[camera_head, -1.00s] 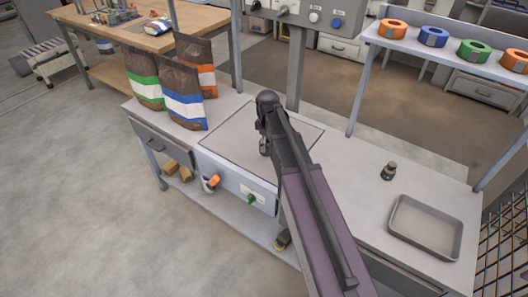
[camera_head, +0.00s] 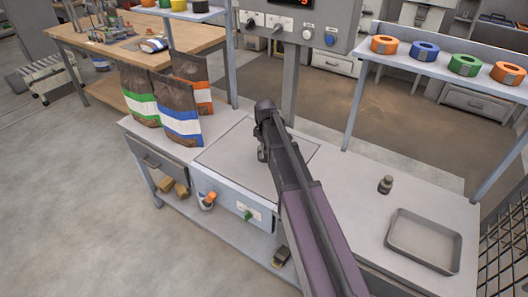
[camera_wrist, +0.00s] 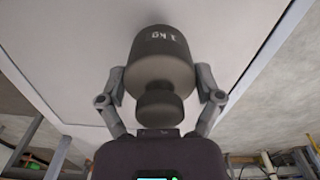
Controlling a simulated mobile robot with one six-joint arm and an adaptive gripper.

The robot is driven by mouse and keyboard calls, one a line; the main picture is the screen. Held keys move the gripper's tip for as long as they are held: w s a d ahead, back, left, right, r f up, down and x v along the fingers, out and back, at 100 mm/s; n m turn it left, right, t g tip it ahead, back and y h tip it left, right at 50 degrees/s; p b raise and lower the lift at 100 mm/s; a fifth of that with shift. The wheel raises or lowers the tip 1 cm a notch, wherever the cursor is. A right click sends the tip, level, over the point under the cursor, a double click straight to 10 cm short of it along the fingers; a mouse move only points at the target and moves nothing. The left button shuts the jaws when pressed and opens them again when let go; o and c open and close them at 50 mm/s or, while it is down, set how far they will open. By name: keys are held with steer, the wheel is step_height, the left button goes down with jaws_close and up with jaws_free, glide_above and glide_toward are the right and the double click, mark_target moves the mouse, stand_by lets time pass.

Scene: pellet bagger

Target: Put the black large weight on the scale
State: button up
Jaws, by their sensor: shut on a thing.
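A black large weight (camera_wrist: 158,52) marked "1 KG" fills the middle of the wrist view. In the head view my gripper (camera_head: 262,152) is over the scale's flat grey plate (camera_head: 225,153), mostly hidden behind my arm. The weight is hardly visible there. The pale plate also lies behind the weight in the wrist view (camera_wrist: 75,45). I cannot tell whether the weight touches the plate.
A smaller dark weight (camera_head: 385,185) stands on the bench right of the scale, near an empty grey tray (camera_head: 392,246). Several filled bags (camera_head: 182,124) stand behind the scale's left side. A post with a control box (camera_head: 295,25) rises behind. Tape rolls (camera_head: 424,52) line a raised shelf.

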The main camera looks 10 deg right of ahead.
mark_target(265, 155)
steer(key=shift+w+d+f, duration=0.15)
steer(key=shift+w+f, duration=0.1)
steer(key=shift+w, duration=0.1)
steer(key=shift+s+f+b, duration=0.1)
steer(key=shift+f+b, duration=1.45)
steer(key=shift+b, duration=0.25)
steer(key=shift+f, duration=0.1)
steer(key=o, duration=1.1)
step_height(265, 155, up, 12)
steer(key=p, duration=1.2)
steer(key=shift+s, duration=0.15)
steer(key=s+m, duration=0.3)
steer(key=s, duration=0.4)
steer(key=s+m, duration=0.4)
steer(key=s, duration=0.4)
steer(key=s+m, duration=0.3)
steer(key=s, duration=0.5)
steer(key=shift+a+m, duration=0.25)
steer(key=shift+m, duration=0.15)
